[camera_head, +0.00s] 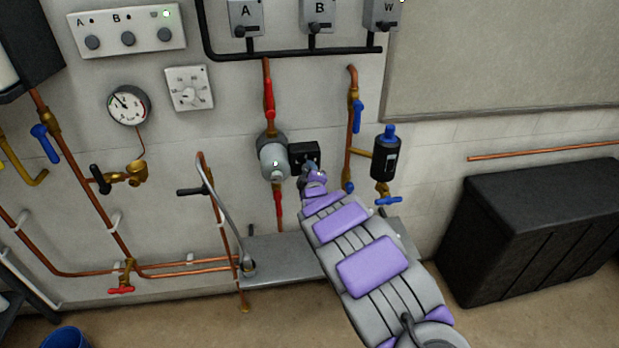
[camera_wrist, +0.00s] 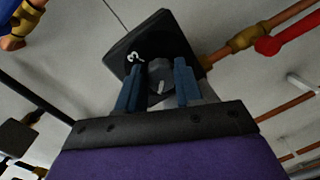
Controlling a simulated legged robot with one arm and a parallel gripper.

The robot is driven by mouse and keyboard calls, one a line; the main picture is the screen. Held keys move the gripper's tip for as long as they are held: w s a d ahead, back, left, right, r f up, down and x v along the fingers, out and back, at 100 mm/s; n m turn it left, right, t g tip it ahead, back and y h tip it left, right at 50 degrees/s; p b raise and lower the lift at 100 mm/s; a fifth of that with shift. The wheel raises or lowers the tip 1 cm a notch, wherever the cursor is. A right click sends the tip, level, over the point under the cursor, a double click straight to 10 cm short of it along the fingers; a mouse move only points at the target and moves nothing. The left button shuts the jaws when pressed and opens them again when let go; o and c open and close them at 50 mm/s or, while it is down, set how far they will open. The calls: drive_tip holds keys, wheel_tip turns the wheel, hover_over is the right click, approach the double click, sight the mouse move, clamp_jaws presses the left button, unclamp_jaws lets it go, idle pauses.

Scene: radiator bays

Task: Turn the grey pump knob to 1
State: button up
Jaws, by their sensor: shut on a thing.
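The grey pump (camera_head: 273,158) sits on the copper pipe with red sections at the middle of the wall. A black control box (camera_head: 304,151) is attached at its right side. The grey pump knob (camera_wrist: 159,80) shows in the wrist view on the face of this black box (camera_wrist: 160,38). A white mark shows on the knob, and a white 3 is printed at its upper left. Other digits are hidden. My gripper (camera_wrist: 158,72) has its two blue fingers on either side of the knob, shut on it. In the head view my gripper (camera_head: 311,169) covers the knob.
A black cylinder with a blue cap (camera_head: 385,155) and blue valve handles stand close to the right of my arm. A grey shelf (camera_head: 284,262) lies below the pump. A large black chest (camera_head: 535,235) is at the right. Open floor lies in front.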

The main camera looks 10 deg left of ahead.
drive_tip(key=shift+s+a+f+n+b, duration=0.1)
drive_tip(key=shift+n+b, duration=0.05)
drive_tip(key=shift+n, duration=0.45)
drive_tip(key=shift+a+f+n+b, duration=0.1)
drive_tip(key=shift+n+b, duration=0.05)
drive_tip(key=shift+n, duration=0.45)
drive_tip(key=o, duration=0.7)
drive_tip(key=shift+c, duration=0.2)
drive_tip(key=o, duration=0.4)
drive_tip(key=shift+a, duration=0.15)
drive_tip(key=shift+c, duration=0.2)
drive_tip(key=shift+r+h, duration=0.1)
drive_tip(key=shift+h, duration=0.2)
drive_tip(key=p+v, duration=0.3)
drive_tip(key=v, duration=1.4)
drive_tip(key=shift+f+p, duration=0.25)
drive_tip(key=shift+p, duration=0.15)
